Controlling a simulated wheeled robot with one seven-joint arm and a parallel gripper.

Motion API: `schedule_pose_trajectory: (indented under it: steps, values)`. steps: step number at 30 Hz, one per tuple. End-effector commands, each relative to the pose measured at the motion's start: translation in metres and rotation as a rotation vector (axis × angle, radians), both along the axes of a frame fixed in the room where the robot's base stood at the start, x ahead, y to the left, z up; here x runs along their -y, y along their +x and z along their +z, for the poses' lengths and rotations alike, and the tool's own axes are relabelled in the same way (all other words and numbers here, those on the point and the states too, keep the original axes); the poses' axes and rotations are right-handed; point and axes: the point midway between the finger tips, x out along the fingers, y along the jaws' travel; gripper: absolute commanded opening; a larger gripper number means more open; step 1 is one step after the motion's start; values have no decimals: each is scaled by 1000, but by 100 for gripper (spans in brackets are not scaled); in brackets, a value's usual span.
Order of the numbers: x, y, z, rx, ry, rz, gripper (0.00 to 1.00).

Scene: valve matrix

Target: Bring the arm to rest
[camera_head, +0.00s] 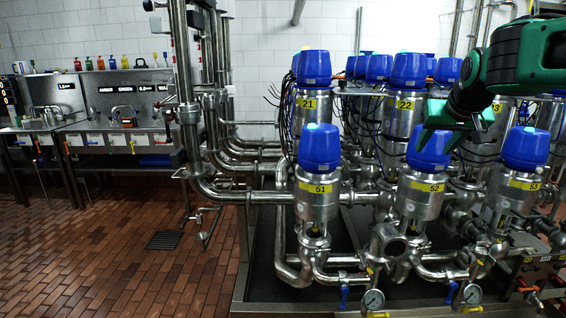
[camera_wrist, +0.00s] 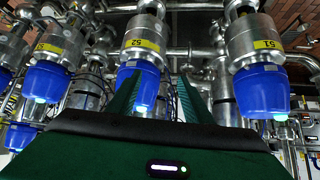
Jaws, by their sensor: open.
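My green arm (camera_head: 525,55) reaches in from the upper right of the head view. My gripper (camera_head: 437,125) hangs above the valve labelled 52 (camera_head: 421,188), in front of its blue cap. In the wrist view, my gripper's (camera_wrist: 160,78) two green fingers stand apart with nothing held between them. The wrist picture is upside down: the valve labelled 52 (camera_wrist: 146,45) is behind the left finger and the valve labelled 51 (camera_wrist: 258,45) is to the right. I cannot tell whether a finger touches the blue cap.
Blue-capped valves 51 (camera_head: 317,190), 53 (camera_head: 518,190), 21 (camera_head: 311,105) and 22 (camera_head: 402,105) crowd around my gripper. Cables and steel pipes run between them. A sink counter (camera_head: 115,130) stands far left. The brick floor (camera_head: 130,260) at left is clear.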

Motion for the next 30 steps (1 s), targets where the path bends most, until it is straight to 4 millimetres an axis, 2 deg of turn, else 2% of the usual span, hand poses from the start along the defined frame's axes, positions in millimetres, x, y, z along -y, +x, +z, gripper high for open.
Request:
schedule_pose_trajectory:
  steps: [5, 8, 11, 15, 21, 25, 27, 30]
  values:
    - [21, -43, -34, -91, 24, -45, 46]
    - [34, -76, -58, -159, 45, -77, 46]
    - [45, -124, -91, -251, 76, -119, 46]
    - [54, -202, -139, -395, 133, -182, 46]
    - [45, -307, -196, -580, 223, -259, 46]
    - [34, -352, -218, -659, 267, -290, 46]
    - [31, -366, -225, -687, 282, -298, 46]
    - [27, -377, -230, -706, 292, -306, 46]
